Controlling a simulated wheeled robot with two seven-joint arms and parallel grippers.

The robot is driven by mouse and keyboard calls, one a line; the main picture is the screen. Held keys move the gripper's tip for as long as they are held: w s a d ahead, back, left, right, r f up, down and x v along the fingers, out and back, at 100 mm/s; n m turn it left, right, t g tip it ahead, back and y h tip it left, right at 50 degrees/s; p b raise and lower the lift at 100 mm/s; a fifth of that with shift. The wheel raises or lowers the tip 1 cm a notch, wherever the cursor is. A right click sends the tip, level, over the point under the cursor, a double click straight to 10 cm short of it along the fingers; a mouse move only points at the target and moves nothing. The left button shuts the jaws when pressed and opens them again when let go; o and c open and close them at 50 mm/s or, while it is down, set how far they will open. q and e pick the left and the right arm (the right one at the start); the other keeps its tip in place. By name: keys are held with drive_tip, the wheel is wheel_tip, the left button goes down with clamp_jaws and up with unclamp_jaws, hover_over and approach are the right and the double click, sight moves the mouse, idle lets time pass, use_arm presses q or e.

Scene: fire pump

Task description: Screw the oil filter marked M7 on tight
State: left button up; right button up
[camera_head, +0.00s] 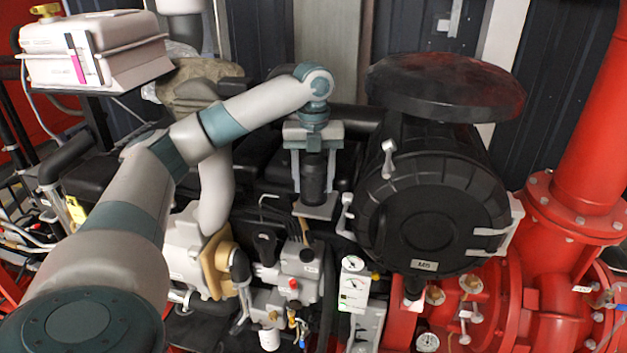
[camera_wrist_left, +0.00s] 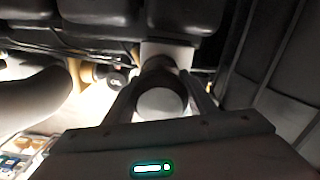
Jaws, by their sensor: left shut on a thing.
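A black cylinder, which I take to be the oil filter (camera_head: 313,182), stands upright in the middle of the head view. My left gripper (camera_head: 313,170) reaches over it from above, with one finger on each side, shut on it. In the left wrist view the filter (camera_wrist_left: 161,101) shows as a dark ring with a pale round end between the fingers of my left gripper (camera_wrist_left: 162,82). A pale grey plate (camera_head: 314,211) lies at the filter's lower end; whether they touch I cannot tell. I cannot read an M7 mark. My right gripper is out of view.
A large black drum labelled M5 (camera_head: 425,225) stands close on the right. Red pipes (camera_head: 580,160) fill the far right. A gauge panel (camera_head: 354,285) and valves sit below. A beige box (camera_head: 95,50) stands at the upper left. Room around the filter is tight.

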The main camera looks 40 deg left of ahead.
sight(313, 161)
use_arm(q)
drive_tip(key=shift+r+m, duration=0.1)
drive_tip(key=shift+m, duration=1.2)
drive_tip(key=m, duration=0.3)
drive_tip(key=o, duration=1.6)
drive_tip(key=shift+o, duration=0.2)
drive_tip(key=shift+r, duration=3.65)
